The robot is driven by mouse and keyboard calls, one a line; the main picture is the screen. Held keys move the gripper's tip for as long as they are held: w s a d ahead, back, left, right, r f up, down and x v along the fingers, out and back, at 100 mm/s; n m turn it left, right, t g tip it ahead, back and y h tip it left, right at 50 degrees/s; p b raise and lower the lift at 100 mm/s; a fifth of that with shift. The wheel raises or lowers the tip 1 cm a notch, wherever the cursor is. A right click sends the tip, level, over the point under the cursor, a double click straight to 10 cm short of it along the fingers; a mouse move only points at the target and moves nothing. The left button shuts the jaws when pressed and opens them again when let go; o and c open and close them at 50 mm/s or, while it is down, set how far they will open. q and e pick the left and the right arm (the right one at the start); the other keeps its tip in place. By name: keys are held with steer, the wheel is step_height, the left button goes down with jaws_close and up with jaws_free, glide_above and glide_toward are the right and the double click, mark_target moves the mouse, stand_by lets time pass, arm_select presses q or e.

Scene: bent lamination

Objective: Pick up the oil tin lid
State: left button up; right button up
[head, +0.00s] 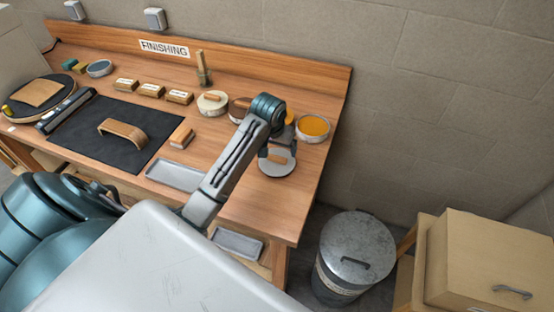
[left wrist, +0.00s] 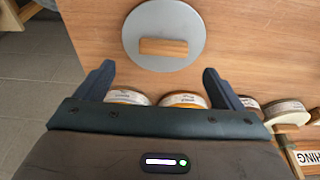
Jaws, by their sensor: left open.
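The oil tin lid (head: 279,170) is a round grey disc with a wooden bar handle. It lies flat on the bench near the right end, in front of the open tins. In the left wrist view the lid (left wrist: 165,22) is ahead of the fingers, with its handle (left wrist: 163,47) running crosswise between their lines. My left gripper (head: 277,149) is open and empty above the lid, partly covering it in the head view. In the left wrist view its two fingers (left wrist: 157,72) are spread wide, short of the handle. My right gripper is not in view.
An open tin of amber oil (head: 312,127) stands behind the lid; another is partly hidden by my arm. A grey tray (head: 176,176) and black mat (head: 85,135) lie left. The bench's right edge is close by.

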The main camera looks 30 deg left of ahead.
mark_target(277, 157)
arm_select(q)
steer(key=shift+w+f, duration=0.1)
steer(key=shift+f, duration=0.25)
steer(key=p+x, duration=0.1)
steer(key=x, duration=0.1)
steer(key=p+x, duration=0.2)
steer(key=shift+a+f, duration=0.25)
steer(key=shift+f, duration=0.45)
steer(key=shift+c, duration=0.4)
steer(key=c, duration=1)
